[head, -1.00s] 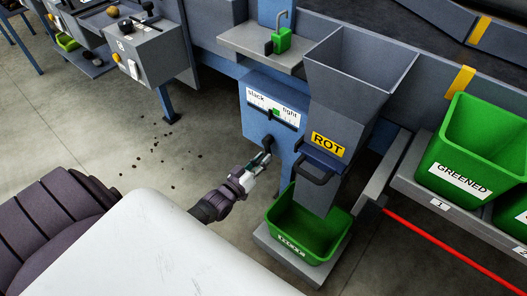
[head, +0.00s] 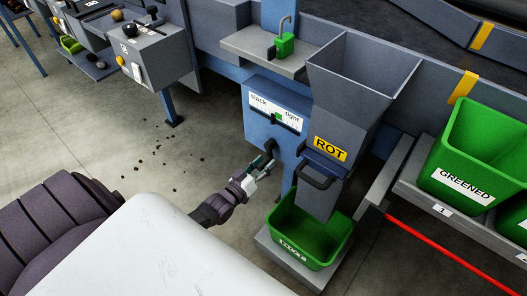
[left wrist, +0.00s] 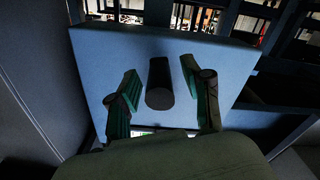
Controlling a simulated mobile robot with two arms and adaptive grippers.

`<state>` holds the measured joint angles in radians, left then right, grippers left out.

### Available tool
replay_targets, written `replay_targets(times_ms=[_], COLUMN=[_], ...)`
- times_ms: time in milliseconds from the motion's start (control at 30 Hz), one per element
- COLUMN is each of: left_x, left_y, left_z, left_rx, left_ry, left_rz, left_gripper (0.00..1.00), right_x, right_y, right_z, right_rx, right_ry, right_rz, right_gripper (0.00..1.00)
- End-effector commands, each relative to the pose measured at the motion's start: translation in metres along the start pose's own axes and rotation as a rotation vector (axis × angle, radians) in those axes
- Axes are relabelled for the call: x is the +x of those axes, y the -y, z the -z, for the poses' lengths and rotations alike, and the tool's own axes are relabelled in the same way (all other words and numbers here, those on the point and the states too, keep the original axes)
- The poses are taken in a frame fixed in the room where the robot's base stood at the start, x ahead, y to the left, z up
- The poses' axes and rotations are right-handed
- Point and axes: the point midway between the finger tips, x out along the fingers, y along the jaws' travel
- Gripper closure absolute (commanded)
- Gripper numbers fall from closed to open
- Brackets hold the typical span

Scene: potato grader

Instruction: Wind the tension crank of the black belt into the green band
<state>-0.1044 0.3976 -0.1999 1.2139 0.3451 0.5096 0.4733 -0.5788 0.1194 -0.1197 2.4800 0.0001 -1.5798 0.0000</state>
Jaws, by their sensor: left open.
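The blue tension box (head: 262,135) carries a white gauge (head: 275,112) lettered "slack" and "tight", with a small green mark near its middle. The pointer is too small to read. The dark crank (head: 272,147) is on the box below the gauge. My left gripper (head: 264,164) is just in front of the crank, partly covering it. In the left wrist view the black crank handle (left wrist: 160,84) stands between the two open fingers (left wrist: 160,98), with a gap on both sides. My right gripper is not in view.
The grey chute labelled ROT (head: 343,125) with its black handle (head: 314,177) is close right of my gripper. A green bin (head: 307,262) stands below it. Floor at left is open, with scattered crumbs.

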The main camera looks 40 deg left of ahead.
Motion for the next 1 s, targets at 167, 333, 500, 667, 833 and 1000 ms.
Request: replay_targets(times_ms=[167, 333, 500, 667, 833, 1000], left_x=[-0.014, -0.048, -0.084, -0.108, -0.119, -0.120], left_y=[0.001, 0.001, 0.001, 0.000, 0.000, 0.000], left_z=[-0.001, -0.001, -0.001, -0.001, 0.000, 0.000], left_rx=[0.000, 0.001, 0.000, -0.001, 0.000, 0.000], left_ry=[0.002, 0.004, 0.004, 0.003, 0.000, 0.000], left_rz=[0.001, 0.002, 0.002, 0.001, 0.000, 0.000], left_gripper=[0.51, 0.51, 0.51, 0.51, 0.51, 0.51], right_x=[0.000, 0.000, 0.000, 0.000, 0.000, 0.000], right_y=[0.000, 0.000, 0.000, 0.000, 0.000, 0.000], right_z=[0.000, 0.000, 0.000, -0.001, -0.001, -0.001], right_rx=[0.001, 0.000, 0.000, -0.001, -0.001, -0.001], right_ry=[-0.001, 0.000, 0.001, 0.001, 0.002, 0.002], right_rz=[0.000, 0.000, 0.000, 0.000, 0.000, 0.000], right_gripper=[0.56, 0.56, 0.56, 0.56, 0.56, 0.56])
